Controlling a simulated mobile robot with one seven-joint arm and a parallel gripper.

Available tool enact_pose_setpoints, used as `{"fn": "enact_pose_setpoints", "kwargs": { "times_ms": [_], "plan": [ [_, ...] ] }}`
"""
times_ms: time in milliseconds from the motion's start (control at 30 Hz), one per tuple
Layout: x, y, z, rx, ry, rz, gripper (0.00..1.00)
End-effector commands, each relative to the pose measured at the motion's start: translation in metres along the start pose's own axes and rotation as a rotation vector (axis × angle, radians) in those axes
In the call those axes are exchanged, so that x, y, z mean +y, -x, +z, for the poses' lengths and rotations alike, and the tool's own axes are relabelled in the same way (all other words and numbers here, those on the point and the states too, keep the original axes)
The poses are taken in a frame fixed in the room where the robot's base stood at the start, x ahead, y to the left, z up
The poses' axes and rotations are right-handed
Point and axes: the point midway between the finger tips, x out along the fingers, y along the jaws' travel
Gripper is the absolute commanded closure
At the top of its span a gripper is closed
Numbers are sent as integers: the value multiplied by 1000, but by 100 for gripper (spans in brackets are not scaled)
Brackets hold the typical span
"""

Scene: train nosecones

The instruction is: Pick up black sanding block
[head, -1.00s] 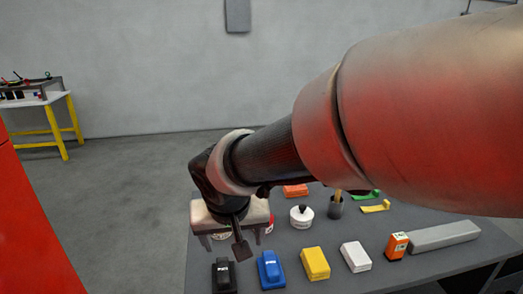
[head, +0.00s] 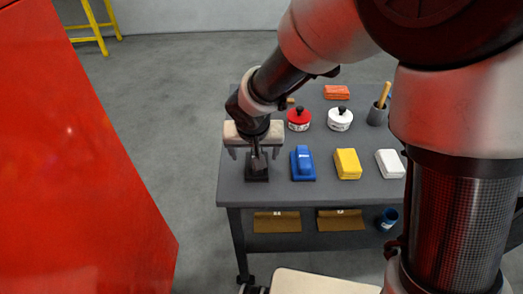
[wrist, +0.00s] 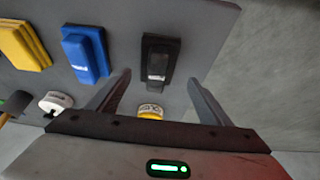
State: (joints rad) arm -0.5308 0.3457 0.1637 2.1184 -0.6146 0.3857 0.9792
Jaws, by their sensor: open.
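The black sanding block (head: 257,174) stands on the grey table at its front left corner, partly hidden behind my gripper in the head view. In the wrist view the black sanding block (wrist: 159,60) lies ahead of my fingertips, roughly centred between them. My gripper (head: 256,152) is open and empty, with its fingers pointing down above the block. In the wrist view its two fingers (wrist: 160,85) are spread wide on either side, apart from the block.
A blue block (head: 303,164) stands just right of the black one, then a yellow block (head: 347,164) and a white block (head: 389,164). Red (head: 299,119) and white (head: 340,119) round containers stand behind. The table's left edge is close by; the floor beyond is free.

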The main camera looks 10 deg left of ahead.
Motion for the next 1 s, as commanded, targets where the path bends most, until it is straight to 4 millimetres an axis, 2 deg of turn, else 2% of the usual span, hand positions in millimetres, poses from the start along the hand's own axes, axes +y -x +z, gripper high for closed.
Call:
{"fn": "enact_pose_setpoints", "kwargs": {
  "times_ms": [200, 300, 600, 867, 900, 1000],
  "plan": [
    [6, -34, 6, -4, 2, 1, 27],
    [5, -44, 5, -2, 3, 0, 27],
    [6, -48, 4, 0, 1, 0, 27],
    [5, -48, 4, 0, 1, 0, 71],
    [5, -47, 4, 0, 1, 0, 75],
    [5, -47, 4, 0, 1, 0, 75]
  ]
}}
